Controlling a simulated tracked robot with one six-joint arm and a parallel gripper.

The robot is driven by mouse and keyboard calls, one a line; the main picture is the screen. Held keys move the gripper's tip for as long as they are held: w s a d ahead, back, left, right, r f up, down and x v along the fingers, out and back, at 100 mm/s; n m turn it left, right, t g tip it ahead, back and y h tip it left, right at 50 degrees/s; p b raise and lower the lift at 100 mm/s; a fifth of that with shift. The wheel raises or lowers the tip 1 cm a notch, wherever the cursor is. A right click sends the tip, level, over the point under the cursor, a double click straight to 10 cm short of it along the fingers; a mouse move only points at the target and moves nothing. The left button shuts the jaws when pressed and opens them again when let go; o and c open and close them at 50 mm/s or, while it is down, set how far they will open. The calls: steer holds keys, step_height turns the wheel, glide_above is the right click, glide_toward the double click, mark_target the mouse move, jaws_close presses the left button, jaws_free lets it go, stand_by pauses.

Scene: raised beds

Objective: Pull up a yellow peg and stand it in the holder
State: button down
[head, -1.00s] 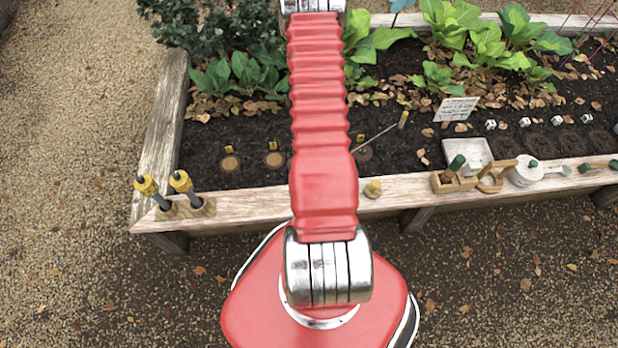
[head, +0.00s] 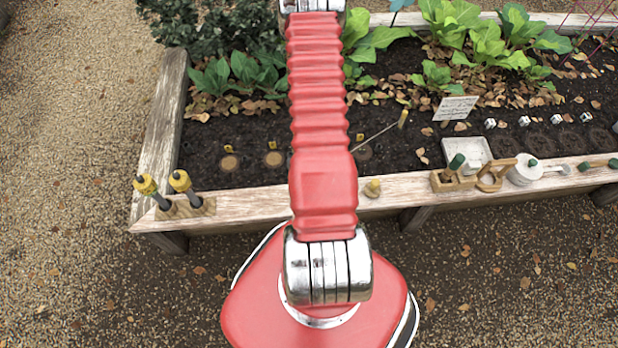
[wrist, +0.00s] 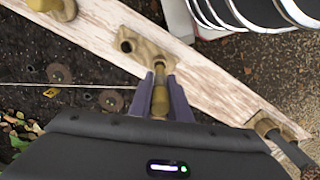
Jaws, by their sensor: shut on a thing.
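In the wrist view my gripper (wrist: 160,85) is shut on a yellow-brown peg (wrist: 160,98) between its two grey fingers. The peg's end points at a tan wooden holder (wrist: 150,57) with a round hole, on the bed's plank. I cannot tell whether the peg touches the holder or is in it. My red arm hides the gripper and this spot in the head view.
A small yellow knob (head: 373,188) sits on the front plank. A thin string runs to a tilted stake (head: 403,119) in the soil.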

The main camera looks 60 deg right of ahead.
steer(key=shift+f, duration=1.95)
stand_by(0.9)
steer(key=c, duration=1.6)
jaws_free()
steer(key=shift+o, duration=0.2)
steer(key=shift+r, duration=0.1)
steer(key=shift+r, duration=6.75)
